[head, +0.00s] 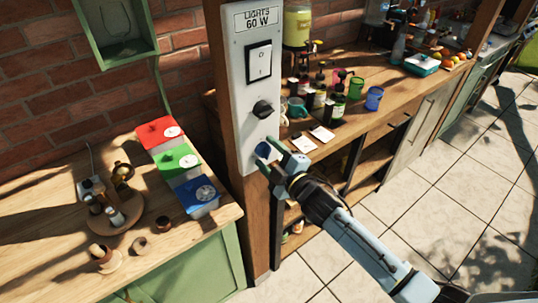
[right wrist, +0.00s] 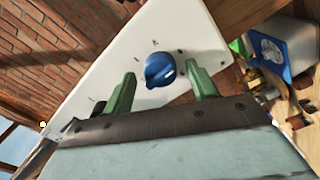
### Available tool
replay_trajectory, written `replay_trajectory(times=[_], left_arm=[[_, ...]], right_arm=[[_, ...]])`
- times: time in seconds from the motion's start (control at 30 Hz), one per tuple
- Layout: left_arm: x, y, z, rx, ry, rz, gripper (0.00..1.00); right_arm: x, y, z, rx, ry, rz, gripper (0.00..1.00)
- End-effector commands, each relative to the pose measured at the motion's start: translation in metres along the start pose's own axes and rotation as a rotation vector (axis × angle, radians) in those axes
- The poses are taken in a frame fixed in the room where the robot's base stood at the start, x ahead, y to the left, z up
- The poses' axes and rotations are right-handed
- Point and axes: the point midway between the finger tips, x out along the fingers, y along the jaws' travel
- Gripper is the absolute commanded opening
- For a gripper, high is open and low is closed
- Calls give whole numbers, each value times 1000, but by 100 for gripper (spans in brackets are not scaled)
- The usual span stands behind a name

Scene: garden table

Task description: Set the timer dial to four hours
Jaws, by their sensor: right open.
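A white control panel (head: 246,70) is fixed upright on a wooden post. The blue timer dial (head: 262,149) is at its lower end, partly hidden by my right gripper in the head view. My right gripper (head: 276,169) is open in front of the panel, its fingers pointing at the dial. In the right wrist view, the blue dial (right wrist: 160,68) sits between the two green fingers, with a gap on both sides. Small marks surround the dial, too small to read, so its setting cannot be told. My left gripper is not in view.
Above the dial are a black knob (head: 263,109) and a white rocker switch (head: 258,62). Red, green and blue boxes (head: 197,196) stand on the left counter beside the post. Several bottles and cups stand on the right counter. The tiled floor (head: 440,150) at right is clear.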

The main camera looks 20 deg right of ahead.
Motion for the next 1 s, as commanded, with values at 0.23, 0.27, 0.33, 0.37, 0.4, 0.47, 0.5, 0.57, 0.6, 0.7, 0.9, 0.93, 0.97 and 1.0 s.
replay_trajectory(times=[0.23, 0.27, 0.33, 0.37, 0.4, 0.47, 0.5, 0.57, 0.6, 0.7, 0.9, 0.93, 0.97, 1.0], left_arm=[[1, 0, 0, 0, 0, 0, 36], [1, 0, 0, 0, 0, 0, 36], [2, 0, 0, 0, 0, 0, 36], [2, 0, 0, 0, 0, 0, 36], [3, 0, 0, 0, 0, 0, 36], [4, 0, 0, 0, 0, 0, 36], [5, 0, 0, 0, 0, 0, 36], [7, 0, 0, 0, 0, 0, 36], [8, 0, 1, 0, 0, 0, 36], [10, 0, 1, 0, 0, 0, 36], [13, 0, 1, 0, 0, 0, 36], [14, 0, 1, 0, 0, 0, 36], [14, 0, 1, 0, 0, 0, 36], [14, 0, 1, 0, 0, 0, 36]], right_arm=[[-6, -2, 1, 0, -1, -2, 58], [-9, -2, 1, 0, -1, -3, 58], [-19, -2, 1, 0, -1, -3, 58], [-24, -2, 1, -1, -2, -4, 58], [-32, -2, 1, 0, -1, -4, 58], [-44, -3, 2, 0, -2, -4, 58], [-53, -3, 1, -1, -2, -4, 58], [-66, -3, 1, 0, -2, -4, 58], [-74, -3, 1, 0, -2, -4, 58], [-94, -3, 1, 0, -2, -4, 58], [-122, -1, 0, 0, 0, -1, 58], [-124, -1, 0, 0, 0, -1, 58], [-127, -1, 0, 0, 0, -2, 58], [-129, -1, 0, 0, 0, -1, 58]])
